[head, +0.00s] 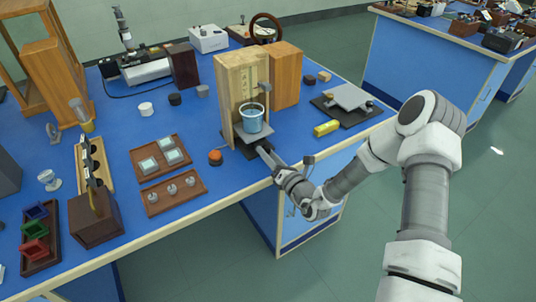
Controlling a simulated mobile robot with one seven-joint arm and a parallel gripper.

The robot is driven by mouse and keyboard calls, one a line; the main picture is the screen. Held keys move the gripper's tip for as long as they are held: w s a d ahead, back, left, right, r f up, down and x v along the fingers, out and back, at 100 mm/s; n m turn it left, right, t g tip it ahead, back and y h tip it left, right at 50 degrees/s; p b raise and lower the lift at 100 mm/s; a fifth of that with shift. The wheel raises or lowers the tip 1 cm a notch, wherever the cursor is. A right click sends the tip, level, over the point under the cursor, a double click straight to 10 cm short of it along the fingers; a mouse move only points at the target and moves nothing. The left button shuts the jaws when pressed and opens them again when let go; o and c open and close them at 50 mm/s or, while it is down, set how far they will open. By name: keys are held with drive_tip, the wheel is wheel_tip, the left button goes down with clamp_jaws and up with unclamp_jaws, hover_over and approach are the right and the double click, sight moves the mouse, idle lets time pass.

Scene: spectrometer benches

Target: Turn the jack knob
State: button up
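A jack with a grey top plate (243,134) stands in a tall, open-fronted wooden housing (229,84) near the bench's front edge. A light-blue beaker (252,120) sits upright on the plate. My gripper (264,148) reaches in from the lower right, with its tips at the front of this jack, below the plate. I cannot make out a knob there; the gripper covers that spot. The fingers are too small to tell open from shut. A second jack-like stand (347,96) with a tilted grey plate and a dark base sits to the right, apart from my gripper.
An orange-topped button (215,157) is left of the housing, and a yellow block (326,128) is to its right. Two brown trays (149,198) (137,159) hold small parts. A brown wooden box (286,76) stands behind. My arm passes over the bench's front edge; floor there is clear.

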clamp_jaws()
drive_tip(key=shift+n, duration=0.3)
drive_tip(key=n+p, duration=0.1)
drive_tip(key=n, duration=0.1)
drive_tip(key=shift+n, duration=0.3)
drive_tip(key=n, duration=0.5)
drive_tip(key=shift+n+p, duration=0.3)
drive_tip(key=shift+p, duration=0.05)
drive_tip(key=n, duration=0.4)
drive_tip(key=shift+b, duration=0.35)
drive_tip(key=shift+n+b, duration=0.6)
drive_tip(key=shift+n, duration=1.5)
drive_tip(key=o, duration=0.8)
unclamp_jaws()
